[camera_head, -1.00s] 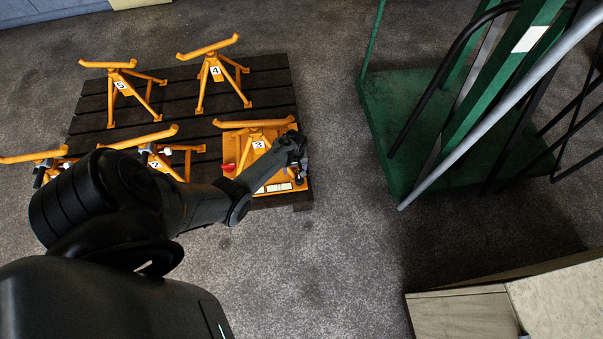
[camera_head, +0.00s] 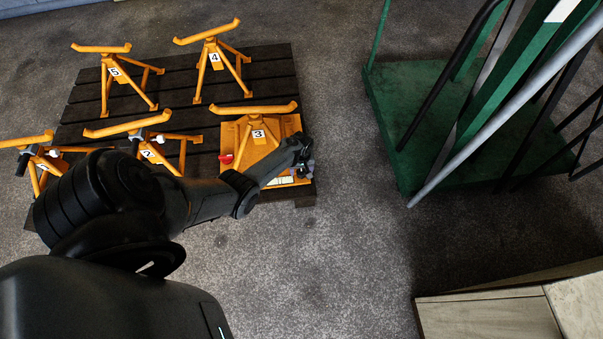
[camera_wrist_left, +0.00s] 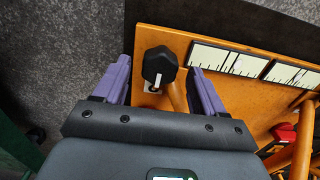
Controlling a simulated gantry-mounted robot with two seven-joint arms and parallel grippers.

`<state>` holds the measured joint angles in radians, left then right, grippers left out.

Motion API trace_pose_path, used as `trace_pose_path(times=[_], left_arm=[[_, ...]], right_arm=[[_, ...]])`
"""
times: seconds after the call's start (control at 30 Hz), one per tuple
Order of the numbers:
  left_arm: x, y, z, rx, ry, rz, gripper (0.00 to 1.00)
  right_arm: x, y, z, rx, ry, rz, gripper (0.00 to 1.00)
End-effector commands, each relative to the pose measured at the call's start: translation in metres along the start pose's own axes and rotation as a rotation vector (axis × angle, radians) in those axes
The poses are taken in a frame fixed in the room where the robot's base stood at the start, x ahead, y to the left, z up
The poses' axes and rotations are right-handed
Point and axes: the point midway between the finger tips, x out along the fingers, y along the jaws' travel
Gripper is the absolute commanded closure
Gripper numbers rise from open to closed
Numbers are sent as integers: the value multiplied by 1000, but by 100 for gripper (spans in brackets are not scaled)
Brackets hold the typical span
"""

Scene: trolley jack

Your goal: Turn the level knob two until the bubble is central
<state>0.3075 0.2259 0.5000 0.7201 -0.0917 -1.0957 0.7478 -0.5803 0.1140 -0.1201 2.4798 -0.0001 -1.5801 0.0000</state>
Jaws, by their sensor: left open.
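The orange level stand marked 3 (camera_head: 258,134) stands on the dark slatted pallet in the head view. In the left wrist view its orange base plate (camera_wrist_left: 218,98) carries a black knob (camera_wrist_left: 158,66) with a white mark. Two white scales (camera_wrist_left: 222,58) with black lines lie beside the knob; I cannot make out a bubble in them. My left gripper (camera_wrist_left: 162,80) is open, with one purple finger on each side of the knob. I cannot tell whether the fingers touch it. In the head view the left gripper (camera_head: 303,158) is at the right edge of the base.
Several other orange stands stand on the dark pallet (camera_head: 84,102), including those marked 4 (camera_head: 214,58) and 5 (camera_head: 114,72). A green trolley (camera_head: 400,90) with leaning bars stands to the right. A wooden box (camera_head: 490,318) is at the lower right. Carpet between is clear.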

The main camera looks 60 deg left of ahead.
Motion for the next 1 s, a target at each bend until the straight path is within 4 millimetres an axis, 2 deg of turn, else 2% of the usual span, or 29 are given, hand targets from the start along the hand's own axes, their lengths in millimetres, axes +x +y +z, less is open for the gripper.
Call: trace_pose_path(times=[0.13, 0.47, 0.57, 0.83, 1.0], left_arm=[[8, 0, 0, 0, 1, 1, 30], [9, 0, 0, 0, 0, 0, 30], [9, 0, 0, 0, 0, 0, 42], [9, 0, 0, 0, 0, 0, 83], [9, 0, 0, -6, 0, 0, 86]], right_arm=[[7, 0, 2, -3, -1, 2, 57], [7, 2, 3, -11, -2, 8, 57], [7, 2, 3, -10, -1, 8, 57], [7, 1, 3, -6, -1, 5, 57], [7, 0, 2, -2, 0, 2, 57]])
